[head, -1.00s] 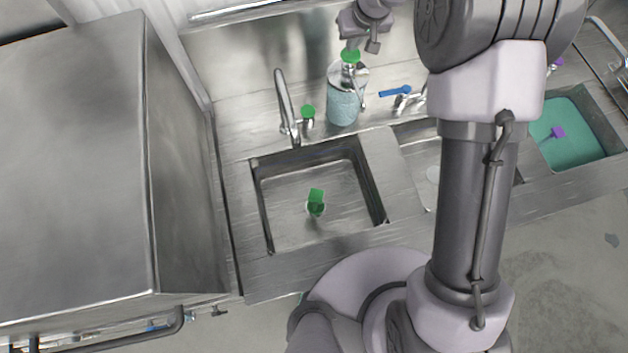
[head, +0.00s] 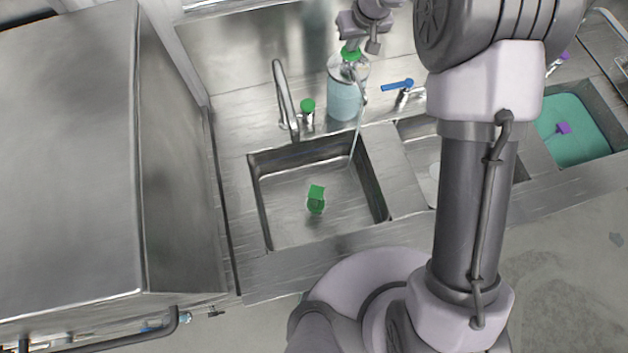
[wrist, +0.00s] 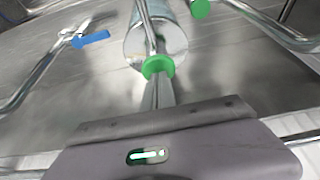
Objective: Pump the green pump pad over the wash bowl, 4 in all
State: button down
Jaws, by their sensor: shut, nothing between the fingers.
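The green pump pad (head: 350,54) tops a clear bottle (head: 344,98) of pale blue liquid behind the sinks. My gripper (head: 351,44) is shut and empty, its tips right at the top of the pad, seemingly touching. In the wrist view the pad (wrist: 157,67) shows just beyond my fingers (wrist: 160,94). A thin pale streak (head: 357,130) runs from near the bottle's spout down towards the back right of the left sink basin, the likely wash bowl (head: 257,195). A green square-topped item (head: 316,198) sits in that basin.
A curved faucet (head: 283,95) and a green knob (head: 307,106) stand left of the bottle. A blue-handled tap (head: 397,86) is to its right. A teal-filled basin (head: 590,125) lies far right. A large steel box (head: 70,160) fills the left.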

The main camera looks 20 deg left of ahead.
jog(key=shift+r+p, duration=0.95)
jog(key=shift+r, duration=0.8)
jog(key=shift+f, duration=0.1)
jog(key=shift+f+b, duration=1.7)
jog(key=shift+f, duration=0.15)
jog(key=shift+r, duration=0.1)
jog(key=shift+r+p, duration=1.05)
jog(key=shift+r, duration=0.75)
